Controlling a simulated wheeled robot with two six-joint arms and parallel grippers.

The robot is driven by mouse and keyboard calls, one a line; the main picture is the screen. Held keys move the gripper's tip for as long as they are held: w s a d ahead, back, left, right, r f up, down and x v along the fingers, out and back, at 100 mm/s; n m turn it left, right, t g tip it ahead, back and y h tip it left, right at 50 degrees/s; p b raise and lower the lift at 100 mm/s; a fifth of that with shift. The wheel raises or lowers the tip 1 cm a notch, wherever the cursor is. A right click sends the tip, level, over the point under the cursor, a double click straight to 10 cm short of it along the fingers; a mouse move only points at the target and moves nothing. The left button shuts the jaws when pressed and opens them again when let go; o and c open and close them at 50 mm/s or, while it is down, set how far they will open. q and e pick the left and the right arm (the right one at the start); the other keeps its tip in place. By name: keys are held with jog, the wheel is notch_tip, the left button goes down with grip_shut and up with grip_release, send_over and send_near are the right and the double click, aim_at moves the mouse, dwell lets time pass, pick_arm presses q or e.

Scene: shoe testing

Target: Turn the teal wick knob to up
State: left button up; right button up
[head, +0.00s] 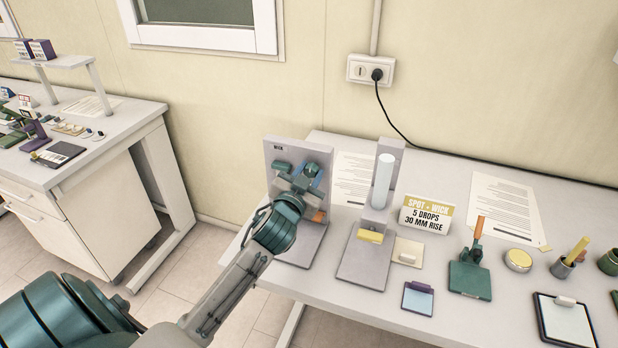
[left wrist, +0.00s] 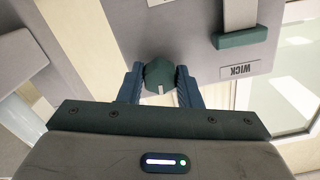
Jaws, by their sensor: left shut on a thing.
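The wick stand (head: 278,150) is a grey upright panel on a base, with a WICK label at its top left. The teal wick knob (left wrist: 160,73) sits between the two blue fingers of my left gripper (left wrist: 161,88) in the left wrist view. The fingers are shut on it from both sides. A short pale mark shows at the knob's lower edge in that upside-down view. In the head view my left gripper (head: 314,176) is at the panel's right part and hides much of the knob. A teal clip (left wrist: 242,40) with a pale strip is beside it.
A second grey stand (head: 361,262) with a white cylinder is just right. Further right are a SPOT + WICK sign (head: 425,214), a teal tool with an orange handle (head: 470,279) and a yellow-lidded tin (head: 518,261). A wall outlet (head: 371,70) is behind.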

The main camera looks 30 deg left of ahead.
pick_arm(q)
jog(key=shift+f+n, duration=0.2)
jog(key=shift+n, duration=0.5)
jog(key=shift+b, duration=0.3)
jog(key=o, duration=1)
jog(key=shift+r, duration=0.1)
jog(key=b+v, duration=0.3)
jog(key=v, duration=0.8)
jog(key=shift+a+b, duration=0.1)
jog(key=shift+b, duration=0.25)
jog(key=shift+w, duration=0.1)
